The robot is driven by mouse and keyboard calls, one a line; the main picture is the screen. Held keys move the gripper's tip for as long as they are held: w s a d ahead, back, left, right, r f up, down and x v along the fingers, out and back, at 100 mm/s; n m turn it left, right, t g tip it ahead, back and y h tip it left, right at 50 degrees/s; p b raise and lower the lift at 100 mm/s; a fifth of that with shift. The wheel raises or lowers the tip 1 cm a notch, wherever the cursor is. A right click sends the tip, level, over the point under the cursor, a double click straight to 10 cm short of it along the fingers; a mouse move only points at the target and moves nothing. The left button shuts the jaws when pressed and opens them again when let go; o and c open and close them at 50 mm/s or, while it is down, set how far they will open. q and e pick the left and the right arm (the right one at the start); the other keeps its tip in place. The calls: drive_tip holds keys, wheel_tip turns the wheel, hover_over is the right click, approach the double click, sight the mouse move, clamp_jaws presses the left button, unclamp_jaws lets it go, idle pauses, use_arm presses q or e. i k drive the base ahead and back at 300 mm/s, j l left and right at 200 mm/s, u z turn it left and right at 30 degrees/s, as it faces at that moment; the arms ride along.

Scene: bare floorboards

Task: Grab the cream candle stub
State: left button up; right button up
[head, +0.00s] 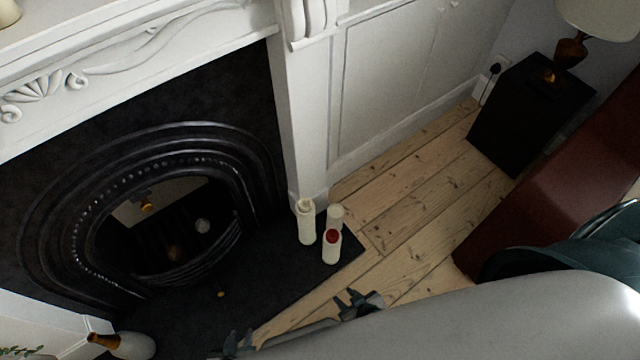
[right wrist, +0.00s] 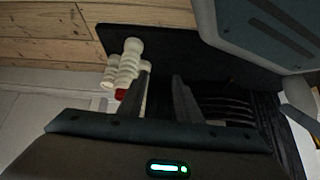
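Several pale cream pillar shapes stand close together at the right end of the dark hearth in the head view. One is a tall cream candle (head: 306,226), one is a pale candle (head: 336,213) behind, and one has a red top (head: 331,250). I cannot tell which is the stub. In the right wrist view, a ribbed cream candle (right wrist: 130,62) stands beyond the left finger, with the red top (right wrist: 120,94) below it. My right gripper (head: 360,302) is open and empty (right wrist: 164,85), apart from the candles.
The black fireplace (head: 180,135) is behind the hearth (head: 190,318). A black side table (head: 525,120) is at right. Floorboards (head: 400,215) right of the candles are clear.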

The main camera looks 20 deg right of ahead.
sight(305, 205)
drive_tip(key=i+l, duration=0.15)
drive_tip(key=l, duration=0.25)
drive_tip(key=i+l, duration=0.1)
drive_tip(key=l, duration=0.25)
drive_tip(key=i+l, duration=0.15)
drive_tip(key=l, duration=0.25)
drive_tip(key=i+l, duration=0.1)
drive_tip(key=l, duration=0.3)
